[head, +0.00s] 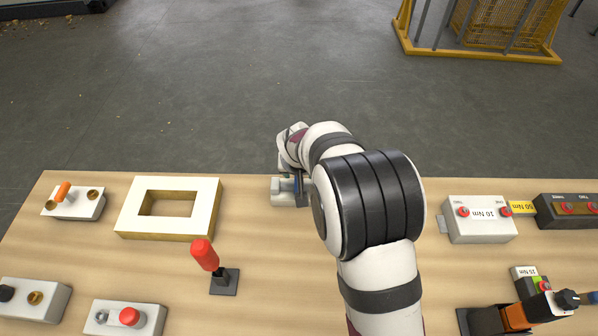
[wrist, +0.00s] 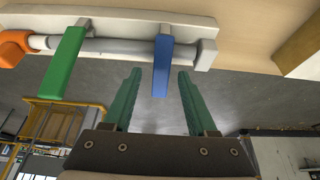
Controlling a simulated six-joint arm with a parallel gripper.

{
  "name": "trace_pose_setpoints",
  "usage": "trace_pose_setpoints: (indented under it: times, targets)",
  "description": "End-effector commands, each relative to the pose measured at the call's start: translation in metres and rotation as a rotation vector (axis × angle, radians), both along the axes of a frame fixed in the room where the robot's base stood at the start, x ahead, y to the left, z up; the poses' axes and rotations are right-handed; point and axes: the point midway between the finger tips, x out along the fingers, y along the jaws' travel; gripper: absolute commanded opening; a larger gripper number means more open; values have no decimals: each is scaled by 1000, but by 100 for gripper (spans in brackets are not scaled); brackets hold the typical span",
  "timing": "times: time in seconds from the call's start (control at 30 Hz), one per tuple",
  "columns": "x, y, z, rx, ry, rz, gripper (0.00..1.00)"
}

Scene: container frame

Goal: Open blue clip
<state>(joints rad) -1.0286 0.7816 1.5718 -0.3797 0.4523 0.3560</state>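The blue clip (wrist: 163,62) hangs across a light grey pipe (wrist: 115,47) in the wrist view, and its free end points towards my gripper. My gripper (wrist: 160,72) is open, with one teal finger on each side of the clip's free end. Gaps show between the clip and both fingers. A green clip (wrist: 65,60) sits on the same pipe to the left. The pipe lies along a pale mounting block (wrist: 120,22). In the head view the block (head: 282,198) stands at the table's far edge, and my arm hides part of it and the gripper.
A white-topped wooden frame (head: 127,210) and a red-handled lever (head: 205,255) stand left of my arm. A box marked 10 Nm (head: 480,232) stands to the right. Bare table (head: 265,275) lies between the lever and my arm. In the wrist view an orange fitting (wrist: 14,48) ends the pipe.

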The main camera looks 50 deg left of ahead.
Motion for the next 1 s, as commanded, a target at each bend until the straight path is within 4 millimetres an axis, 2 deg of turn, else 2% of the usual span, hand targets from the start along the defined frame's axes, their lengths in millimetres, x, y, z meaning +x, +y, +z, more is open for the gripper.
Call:
trace_pose_setpoints:
  times: [0.23,0.37,0.7,0.83,1.0]
  targets:
    - [-1,0,0,0,1,1,57]
    - [-5,-3,13,2,-1,3,57]
    - [-35,-33,109,4,-2,2,57]
    - [-42,-41,133,3,-1,1,57]
    - [-46,-45,144,0,1,1,57]
